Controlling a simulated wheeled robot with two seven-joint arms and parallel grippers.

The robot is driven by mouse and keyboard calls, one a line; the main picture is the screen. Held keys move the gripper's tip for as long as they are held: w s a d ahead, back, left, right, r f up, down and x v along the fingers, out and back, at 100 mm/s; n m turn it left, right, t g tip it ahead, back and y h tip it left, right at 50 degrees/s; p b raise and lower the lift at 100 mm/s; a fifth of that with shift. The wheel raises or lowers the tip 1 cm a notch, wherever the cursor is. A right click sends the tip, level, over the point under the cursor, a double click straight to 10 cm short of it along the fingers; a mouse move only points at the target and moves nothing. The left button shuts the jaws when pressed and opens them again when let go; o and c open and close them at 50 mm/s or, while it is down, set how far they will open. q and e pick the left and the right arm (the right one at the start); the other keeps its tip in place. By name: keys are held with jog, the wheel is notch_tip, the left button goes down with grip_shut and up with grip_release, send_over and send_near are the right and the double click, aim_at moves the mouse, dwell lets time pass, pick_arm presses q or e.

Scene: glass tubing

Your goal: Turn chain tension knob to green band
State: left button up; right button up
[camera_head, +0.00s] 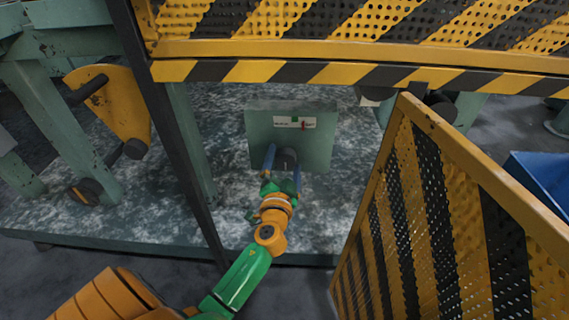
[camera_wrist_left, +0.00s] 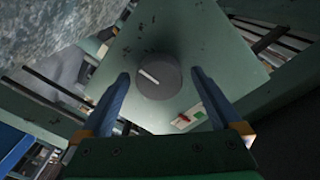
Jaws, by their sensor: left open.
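The chain tension knob (camera_wrist_left: 158,76) is a dark grey round dial with a pale pointer line on its face. It sits on a green panel (camera_head: 318,150) and also shows in the head view (camera_head: 287,158). Above the knob in the head view is a small pale scale strip (camera_head: 294,122) with a green band and a red mark; it also shows in the wrist view (camera_wrist_left: 189,116). My left gripper (camera_head: 283,160) is open, with its blue fingers on either side of the knob. In the wrist view its fingers (camera_wrist_left: 160,76) show gaps to the knob. My right gripper is not seen.
A yellow and black striped guard (camera_head: 350,70) runs above the panel. A perforated striped gate (camera_head: 440,190) stands open at right. A dark post (camera_head: 175,130) and green frame stand at left. A blue bin (camera_head: 545,180) is at far right.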

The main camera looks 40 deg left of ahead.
pick_arm(q)
jog(key=c, duration=1.4)
